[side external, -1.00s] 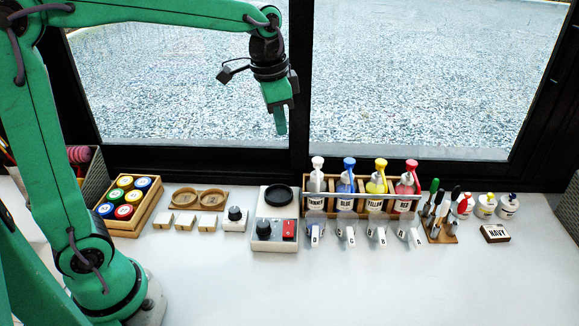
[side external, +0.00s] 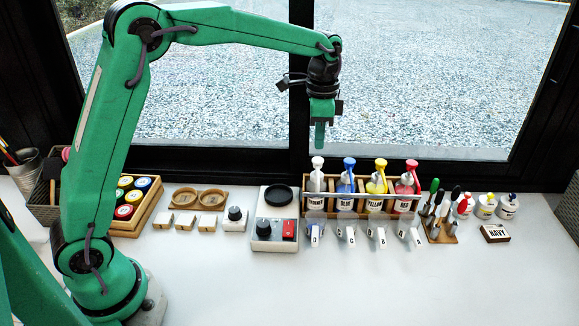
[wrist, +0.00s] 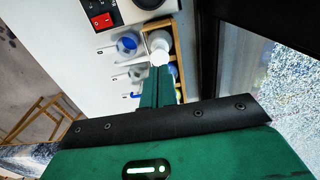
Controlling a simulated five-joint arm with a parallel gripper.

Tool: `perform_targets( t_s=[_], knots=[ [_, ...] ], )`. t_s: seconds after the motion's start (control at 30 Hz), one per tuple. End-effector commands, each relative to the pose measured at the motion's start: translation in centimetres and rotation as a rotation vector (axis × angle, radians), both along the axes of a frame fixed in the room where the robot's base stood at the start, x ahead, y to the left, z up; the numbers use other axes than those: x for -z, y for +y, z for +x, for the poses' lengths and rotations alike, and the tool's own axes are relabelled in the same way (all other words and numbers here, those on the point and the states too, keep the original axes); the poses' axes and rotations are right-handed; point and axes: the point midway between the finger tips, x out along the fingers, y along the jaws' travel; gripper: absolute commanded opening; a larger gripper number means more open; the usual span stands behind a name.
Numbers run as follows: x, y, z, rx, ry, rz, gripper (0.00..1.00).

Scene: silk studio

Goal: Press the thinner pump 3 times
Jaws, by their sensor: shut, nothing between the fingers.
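The thinner pump bottle, clear with a white top (side external: 317,163), stands upright at the left end of a wooden rack (side external: 366,209). Blue, yellow and red pump bottles stand beside it in the rack. My gripper (side external: 320,146) is shut and empty, pointing down just above the white pump top, with a small gap seeming to show between them. In the wrist view the white pump top (wrist: 160,50) is just beyond the fingertips (wrist: 157,80). The fingers hide part of the rack and the bottles behind.
Several small labelled cups (side external: 346,236) stand in front of the rack. A device with a black plate and red switch (side external: 288,228) is close on the left. A dark window frame (side external: 300,100) stands behind. The front of the white table is clear.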

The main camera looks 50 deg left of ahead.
Motion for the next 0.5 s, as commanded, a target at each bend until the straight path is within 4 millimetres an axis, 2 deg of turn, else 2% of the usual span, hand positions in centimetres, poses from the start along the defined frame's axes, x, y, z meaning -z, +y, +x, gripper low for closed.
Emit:
perform_targets(
  t_s=[0.5],
  knots=[
    [0.66,0.01,-0.04,-0.001,0.000,0.000,0.00]
  ],
)
